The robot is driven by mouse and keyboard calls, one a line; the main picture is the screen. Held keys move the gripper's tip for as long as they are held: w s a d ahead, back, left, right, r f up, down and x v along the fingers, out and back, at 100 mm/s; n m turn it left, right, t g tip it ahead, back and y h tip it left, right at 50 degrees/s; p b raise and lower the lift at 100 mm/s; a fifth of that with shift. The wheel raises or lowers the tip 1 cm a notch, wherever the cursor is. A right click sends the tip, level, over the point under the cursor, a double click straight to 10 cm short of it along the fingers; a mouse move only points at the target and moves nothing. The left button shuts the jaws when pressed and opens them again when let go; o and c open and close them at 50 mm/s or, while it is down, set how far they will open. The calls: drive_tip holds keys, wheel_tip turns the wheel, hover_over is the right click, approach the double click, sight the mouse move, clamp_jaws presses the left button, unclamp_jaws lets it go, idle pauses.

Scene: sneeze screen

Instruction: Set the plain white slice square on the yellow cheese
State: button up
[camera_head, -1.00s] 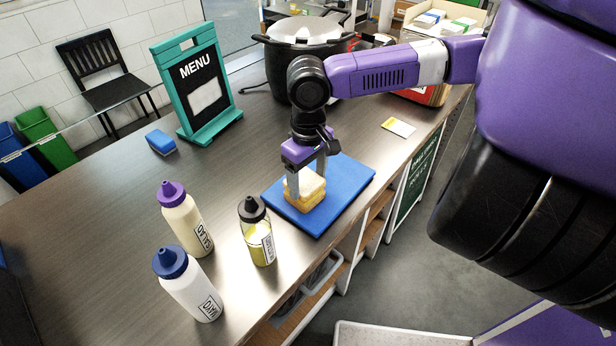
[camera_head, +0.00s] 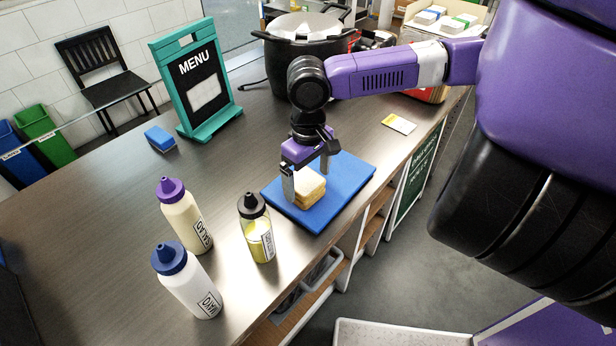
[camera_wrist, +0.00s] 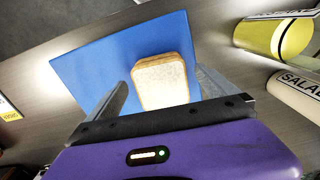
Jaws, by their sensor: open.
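A stack of bread (camera_head: 309,187) sits on the blue board (camera_head: 345,178). Its top is a plain white slice with a tan crust, which shows from above in the wrist view (camera_wrist: 161,82). The yellow cheese cannot be made out as a separate layer; the slice covers what lies under it. My gripper (camera_head: 307,181) is open over the stack, its fingers on either side. In the wrist view my gripper's fingers (camera_wrist: 160,95) stand apart from the slice, with a gap on both sides.
A black-capped yellow bottle (camera_head: 257,230), a purple-capped salad bottle (camera_head: 185,218) and a blue-capped mayo bottle (camera_head: 186,283) stand left of the board. A menu sign (camera_head: 197,85), blue sponge (camera_head: 160,139) and dark pot (camera_head: 305,50) stand farther back. The counter's middle left is clear.

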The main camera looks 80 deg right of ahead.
drive_tip(key=shift+r+b, duration=0.35)
drive_tip(key=shift+r, duration=3.55)
